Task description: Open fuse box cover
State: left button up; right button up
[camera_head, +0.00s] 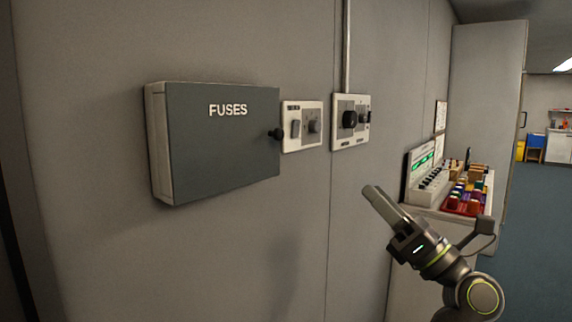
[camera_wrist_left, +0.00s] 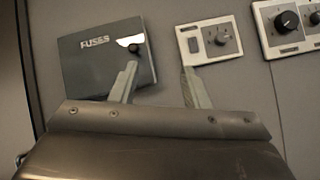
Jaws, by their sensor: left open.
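The fuse box cover (camera_head: 222,150) is a dark grey panel marked FUSES on a pale wall-mounted box. It is shut. A black knob (camera_head: 275,134) sits at its right edge. My left gripper (camera_head: 371,192) is in front of the wall, to the right of the box and lower, touching nothing. In the left wrist view its two fingers (camera_wrist_left: 158,68) are apart and empty. There the cover (camera_wrist_left: 90,62) lies beyond the left finger, with the knob (camera_wrist_left: 134,48) just above that fingertip. My right gripper is in neither view.
A switch plate (camera_head: 303,126) is just right of the knob, and a dial panel (camera_head: 351,121) with a conduit is further right. A bench (camera_head: 468,226) with a control unit and coloured blocks stands beyond my arm. The wall below the box is clear.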

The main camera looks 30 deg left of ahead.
pick_arm(q)
jog(key=s+r+n+g+h, duration=0.2)
jog(key=s+r+n, duration=0.1)
jog(key=s+n, duration=0.2)
jog(key=p, duration=0.5)
send_near(281, 135)
jog(key=r, duration=0.1)
jog(key=shift+g, duration=0.4)
jog(key=p+x, duration=0.4)
jog(key=x, duration=0.3)
jog(key=shift+w+f, duration=0.15)
jog(key=shift+w+a+p, duration=0.1)
jog(key=shift+a+p, duration=0.3)
jog(key=shift+a, duration=0.5)
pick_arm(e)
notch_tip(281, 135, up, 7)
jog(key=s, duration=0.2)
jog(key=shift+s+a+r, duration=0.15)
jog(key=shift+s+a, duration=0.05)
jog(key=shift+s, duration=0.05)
pick_arm(q)
jog(key=shift+c, duration=0.3)
grip_shut()
